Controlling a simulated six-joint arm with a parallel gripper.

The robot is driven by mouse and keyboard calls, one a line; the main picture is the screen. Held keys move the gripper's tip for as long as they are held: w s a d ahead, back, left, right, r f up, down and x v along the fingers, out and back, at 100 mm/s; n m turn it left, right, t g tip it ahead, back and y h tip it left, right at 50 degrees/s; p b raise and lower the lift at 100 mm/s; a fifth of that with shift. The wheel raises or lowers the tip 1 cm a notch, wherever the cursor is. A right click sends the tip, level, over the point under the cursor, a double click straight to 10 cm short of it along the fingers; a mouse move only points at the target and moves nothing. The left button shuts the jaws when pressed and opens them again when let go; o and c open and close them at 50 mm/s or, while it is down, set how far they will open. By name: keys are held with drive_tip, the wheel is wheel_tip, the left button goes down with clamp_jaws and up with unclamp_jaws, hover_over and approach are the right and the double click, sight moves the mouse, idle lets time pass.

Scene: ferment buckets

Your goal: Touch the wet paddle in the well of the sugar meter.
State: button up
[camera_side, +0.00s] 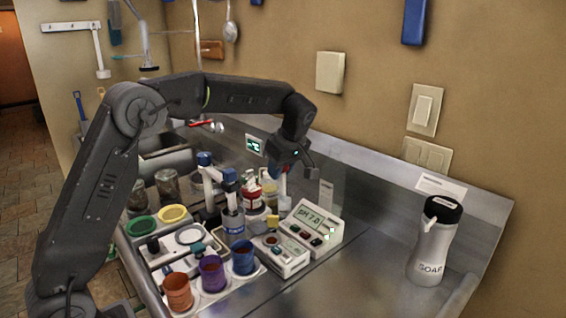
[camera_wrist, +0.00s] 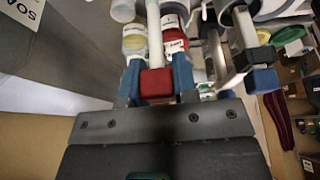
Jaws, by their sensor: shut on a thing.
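My gripper (camera_side: 284,182) is shut on the red grip of a paddle, above the back of the counter equipment. In the wrist view, the red grip (camera_wrist: 157,83) sits between my blue fingertips (camera_wrist: 155,76), and a white shaft (camera_wrist: 154,35) runs away from it. The paddle's far end is out of that view, so its wetness cannot be told. What looks like the sugar meter (camera_side: 290,263) is the small white box in front of the pH meter (camera_side: 325,222). A round dark spot on its top (camera_side: 271,240) seems to be the well. My gripper is above and behind it.
Orange (camera_side: 178,292), purple (camera_side: 212,274) and blue (camera_side: 243,258) cups stand in front. Red-labelled bottles (camera_side: 252,192) and blue-topped upright parts (camera_side: 230,178) crowd the left of my gripper. A soap bottle (camera_side: 432,245) stands at right; the counter between it and the meters is clear.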

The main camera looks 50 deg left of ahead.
drive_tip(key=s+d, duration=0.4)
drive_tip(key=s, duration=0.3)
drive_tip(key=shift+w+f, duration=0.1)
drive_tip(key=shift+f, duration=3.15)
drive_tip(key=shift+f, duration=0.5)
wheel_tip(320, 180, up, 6)
